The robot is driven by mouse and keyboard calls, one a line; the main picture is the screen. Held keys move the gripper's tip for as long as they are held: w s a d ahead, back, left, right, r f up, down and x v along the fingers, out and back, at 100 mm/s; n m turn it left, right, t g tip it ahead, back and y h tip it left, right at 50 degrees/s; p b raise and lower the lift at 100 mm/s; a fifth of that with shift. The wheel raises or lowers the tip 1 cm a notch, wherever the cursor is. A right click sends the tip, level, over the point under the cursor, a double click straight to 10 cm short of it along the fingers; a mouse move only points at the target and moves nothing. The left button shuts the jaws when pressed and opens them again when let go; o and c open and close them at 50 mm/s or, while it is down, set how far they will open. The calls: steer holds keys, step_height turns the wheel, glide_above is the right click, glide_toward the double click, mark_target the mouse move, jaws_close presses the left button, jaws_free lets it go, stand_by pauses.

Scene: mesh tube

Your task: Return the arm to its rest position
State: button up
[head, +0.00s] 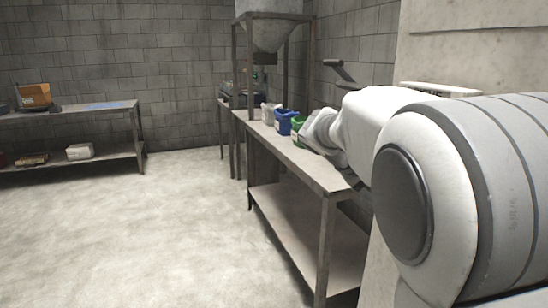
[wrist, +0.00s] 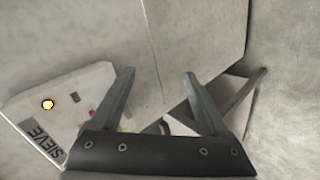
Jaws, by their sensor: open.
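My gripper (wrist: 158,73) shows in the wrist view with its two grey fingers apart and nothing between them. Behind the fingers are pale panels and, at the left, a white machine panel (wrist: 65,105) marked "SIEVE" with a lit yellow button. In the head view my white and grey arm fills the right side and reaches forward over the near workbench (head: 300,168). The gripper itself cannot be made out in the head view.
On the workbench stand a blue container (head: 285,122), a green container (head: 298,130) and a whitish one (head: 268,112). A hopper on a metal frame (head: 275,30) rises behind. Another table (head: 75,115) is at the left. The floor (head: 150,230) between is clear.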

steer(key=s+a+f+t+y, duration=0.1)
steer(key=s+a+f+y, duration=0.2)
steer(key=s, duration=0.6)
steer(key=s+a+f+t+y+p, duration=0.15)
steer(key=s+a+y, duration=0.3)
steer(key=s, duration=0.45)
steer(key=s+a+f+y+b, duration=0.1)
steer(key=s+a+f+y, duration=0.2)
steer(key=s, duration=0.5)
step_height(320, 180, up, 22)
steer(key=p, duration=2.2)
steer(key=shift+a+h, duration=0.35)
steer(key=shift+a, duration=0.05)
steer(key=shift+s, duration=0.1)
